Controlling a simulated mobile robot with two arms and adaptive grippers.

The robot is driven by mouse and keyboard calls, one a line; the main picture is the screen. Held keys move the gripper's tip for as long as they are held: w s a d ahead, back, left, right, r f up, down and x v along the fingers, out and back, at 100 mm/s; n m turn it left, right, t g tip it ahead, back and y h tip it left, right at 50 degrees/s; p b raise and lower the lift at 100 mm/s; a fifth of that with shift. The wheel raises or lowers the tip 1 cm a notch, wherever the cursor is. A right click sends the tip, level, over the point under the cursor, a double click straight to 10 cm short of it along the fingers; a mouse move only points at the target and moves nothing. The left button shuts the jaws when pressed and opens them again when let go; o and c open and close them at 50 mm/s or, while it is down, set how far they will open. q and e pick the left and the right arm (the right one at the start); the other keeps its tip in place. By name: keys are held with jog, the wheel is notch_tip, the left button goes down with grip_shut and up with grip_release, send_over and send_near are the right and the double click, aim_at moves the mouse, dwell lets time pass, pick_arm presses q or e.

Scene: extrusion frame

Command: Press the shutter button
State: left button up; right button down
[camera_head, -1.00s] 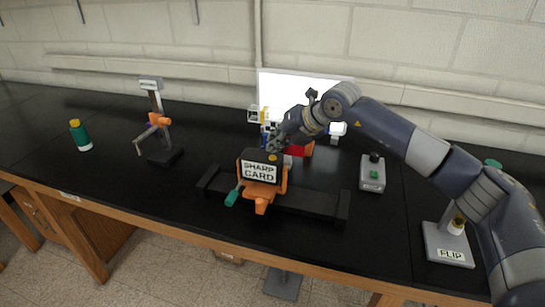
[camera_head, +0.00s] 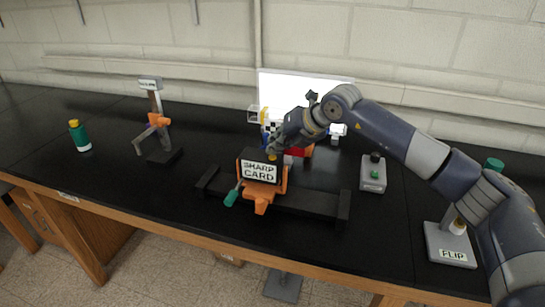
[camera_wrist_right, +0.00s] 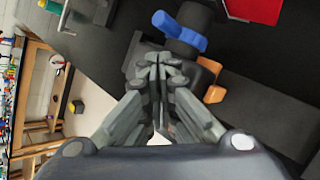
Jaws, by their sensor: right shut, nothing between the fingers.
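A dark camera with a white screen reading "SHARP CARD" (camera_head: 259,170) sits in an orange mount (camera_head: 261,206) on a black rail. A small yellow button (camera_head: 272,157) shows on its top edge; I take it for the shutter button. My right gripper (camera_head: 275,150) is shut and empty, its fingertips pointing down at the camera's top by the button. I cannot tell whether they touch it. My left gripper is not in view.
A teal handle (camera_head: 231,198) is at the mount's left. Behind stand a bright white panel (camera_head: 290,88) and coloured blocks. A grey button box (camera_head: 373,175) and a "FLIP" stand (camera_head: 450,246) are right; a hanging-scale stand (camera_head: 163,155) and green bottle (camera_head: 80,136) are left.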

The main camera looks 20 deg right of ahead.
jog(key=shift+f+b, duration=0.45)
jog(key=shift+r, duration=0.15)
dwell(0.5)
jog(key=shift+r+p, duration=0.4)
jog(key=shift+r, duration=0.35)
jog(key=shift+r, duration=0.1)
jog(key=shift+r+p, duration=1.3)
jog(key=shift+r, duration=1.1)
